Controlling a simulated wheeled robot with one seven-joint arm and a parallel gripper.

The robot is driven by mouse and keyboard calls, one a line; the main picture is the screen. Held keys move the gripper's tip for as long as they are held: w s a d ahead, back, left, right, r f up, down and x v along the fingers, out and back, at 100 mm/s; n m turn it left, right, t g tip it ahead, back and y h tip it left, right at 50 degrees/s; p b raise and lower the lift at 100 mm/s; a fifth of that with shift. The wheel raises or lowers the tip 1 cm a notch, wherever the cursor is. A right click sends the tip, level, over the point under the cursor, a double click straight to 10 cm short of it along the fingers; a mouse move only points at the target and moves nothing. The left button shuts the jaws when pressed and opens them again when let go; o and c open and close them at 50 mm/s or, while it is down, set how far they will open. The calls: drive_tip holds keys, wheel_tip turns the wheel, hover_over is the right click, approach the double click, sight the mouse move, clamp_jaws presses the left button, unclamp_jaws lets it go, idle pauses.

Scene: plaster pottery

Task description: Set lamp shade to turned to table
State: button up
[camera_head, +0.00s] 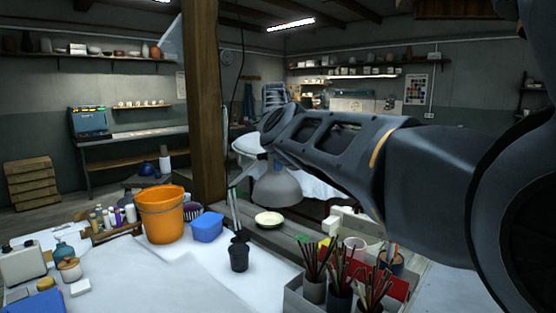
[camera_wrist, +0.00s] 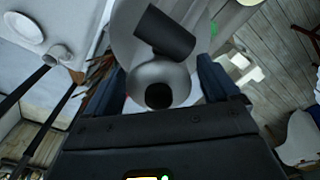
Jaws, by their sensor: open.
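The grey lamp shade (camera_head: 278,188) shows below the end of my arm in the head view, its wide rim low above the table. The lamp's thin stand (camera_head: 236,208) rises at its left. In the wrist view, the shade's rounded grey cap (camera_wrist: 152,73) with a dark round hole lies between the two fingers of my gripper (camera_wrist: 158,82). A dark cylinder (camera_wrist: 165,30) crosses in front of the paler, wider part of the shade. The fingers are apart on both sides of the cap. I cannot tell whether either touches it. My arm hides the shade's top in the head view.
A cream dish (camera_head: 269,219) lies below the shade. Brushes in pots (camera_head: 340,291) stand front right. A wooden post (camera_head: 202,100) rises behind.

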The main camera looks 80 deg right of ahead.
wheel_tip(320, 180, up, 8)
drive_tip(key=shift+w+f, duration=0.15)
drive_tip(key=shift+a, duration=0.15)
idle(0.7)
